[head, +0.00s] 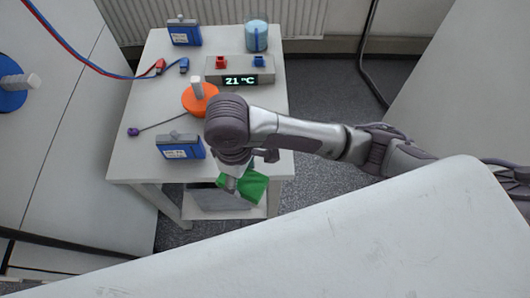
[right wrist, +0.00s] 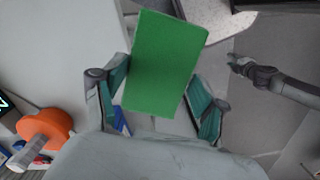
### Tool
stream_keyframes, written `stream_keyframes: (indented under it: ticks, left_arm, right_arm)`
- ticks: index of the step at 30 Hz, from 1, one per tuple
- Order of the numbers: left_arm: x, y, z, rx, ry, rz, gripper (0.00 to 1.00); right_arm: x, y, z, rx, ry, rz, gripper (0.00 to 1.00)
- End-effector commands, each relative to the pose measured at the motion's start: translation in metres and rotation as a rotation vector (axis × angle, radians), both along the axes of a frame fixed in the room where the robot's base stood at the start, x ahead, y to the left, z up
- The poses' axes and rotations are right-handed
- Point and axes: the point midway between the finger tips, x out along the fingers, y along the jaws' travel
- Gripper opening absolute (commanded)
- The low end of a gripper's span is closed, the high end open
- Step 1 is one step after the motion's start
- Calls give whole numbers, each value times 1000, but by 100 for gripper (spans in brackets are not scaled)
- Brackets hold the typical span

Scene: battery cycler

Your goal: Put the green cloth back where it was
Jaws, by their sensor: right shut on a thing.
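The green cloth (head: 254,187) is in my right gripper (head: 240,180), just off the front edge of the white table (head: 135,160), towards its right corner. In the right wrist view the cloth (right wrist: 165,60) is a flat green rectangle between the two fingers of my right gripper (right wrist: 157,85), which is shut on it. In the head view the cloth appears over the lower shelf (head: 259,211); I cannot tell whether it touches it. My left gripper does not show in the head view. A dark gripper on an arm (right wrist: 245,68) shows at the right wrist view's right; its jaws are unclear.
On the table stand a blue box (head: 181,147) near the front, an orange disc with a white peg (head: 201,102), a display reading 21 °C (head: 240,80), a blue cup (head: 256,36) and another blue box (head: 184,32). A white surface (head: 330,240) fills the foreground.

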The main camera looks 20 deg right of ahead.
Motion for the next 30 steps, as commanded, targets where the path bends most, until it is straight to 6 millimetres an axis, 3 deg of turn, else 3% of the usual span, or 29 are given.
stream_keyframes:
  ticks: [1, 3, 6, 11, 21, 25, 30]
  left_arm:
    - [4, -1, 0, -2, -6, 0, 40]
    - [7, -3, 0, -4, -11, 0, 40]
    - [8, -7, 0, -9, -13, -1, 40]
    - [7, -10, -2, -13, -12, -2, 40]
    - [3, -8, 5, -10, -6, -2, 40]
    - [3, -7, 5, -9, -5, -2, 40]
    - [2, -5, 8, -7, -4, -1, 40]
  right_arm:
    - [2, -18, 2, -31, 16, 17, 21]
    - [2, -34, 4, -57, 37, 37, 21]
    - [3, -48, 7, -78, 56, 52, 21]
    - [23, -59, -5, -85, 65, 53, 21]
    - [93, -82, -48, -83, 63, 54, 21]
    - [108, -85, -58, -80, 62, 58, 21]
    - [112, -87, -70, -81, 64, 59, 21]
